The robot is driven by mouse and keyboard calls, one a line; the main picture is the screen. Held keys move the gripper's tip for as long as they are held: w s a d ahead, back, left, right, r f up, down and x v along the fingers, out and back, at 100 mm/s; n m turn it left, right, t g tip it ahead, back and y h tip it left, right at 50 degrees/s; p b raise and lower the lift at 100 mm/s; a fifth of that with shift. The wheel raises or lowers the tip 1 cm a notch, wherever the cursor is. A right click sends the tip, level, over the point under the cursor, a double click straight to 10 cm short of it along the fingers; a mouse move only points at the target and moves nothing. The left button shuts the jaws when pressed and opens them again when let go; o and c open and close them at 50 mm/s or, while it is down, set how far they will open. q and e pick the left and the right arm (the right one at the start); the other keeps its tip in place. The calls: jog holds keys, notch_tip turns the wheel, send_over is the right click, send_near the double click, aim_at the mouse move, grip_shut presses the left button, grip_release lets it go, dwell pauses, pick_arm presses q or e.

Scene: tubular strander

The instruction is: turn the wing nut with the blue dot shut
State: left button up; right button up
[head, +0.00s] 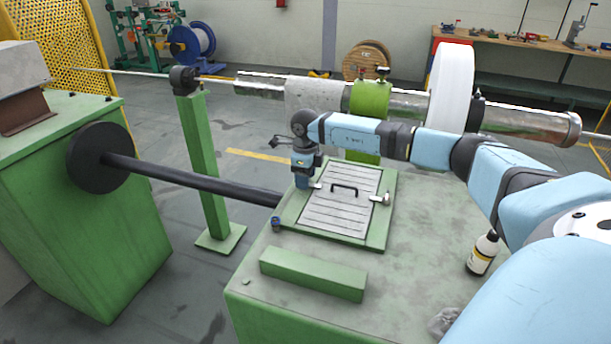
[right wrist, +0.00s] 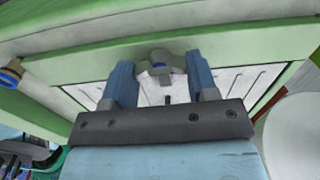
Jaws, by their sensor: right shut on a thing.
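The hatch cover (head: 338,215), a slatted pale panel with a black handle (head: 344,187), lies in a green frame on the green machine top. A metal wing nut (head: 316,185) is at its left edge and another wing nut (head: 381,198) is at its right edge. My right gripper (head: 303,183) points down at the left wing nut. In the right wrist view, the blue fingers of my right gripper (right wrist: 162,82) stand on both sides of this wing nut (right wrist: 161,58) and are shut on it. I cannot make out a blue dot on either nut. My left gripper is not in view.
A green block (head: 312,274) lies in front of the hatch. A small blue-rimmed round part (head: 276,224) sits near the left edge of the machine top. A bottle (head: 483,253) stands at the right. A dark shaft (head: 195,180) runs in from the left.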

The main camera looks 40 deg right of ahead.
jog(key=shift+m, duration=0.3)
jog(key=o, duration=0.9)
notch_tip(320, 180, up, 14)
jog(key=shift+b, duration=0.45)
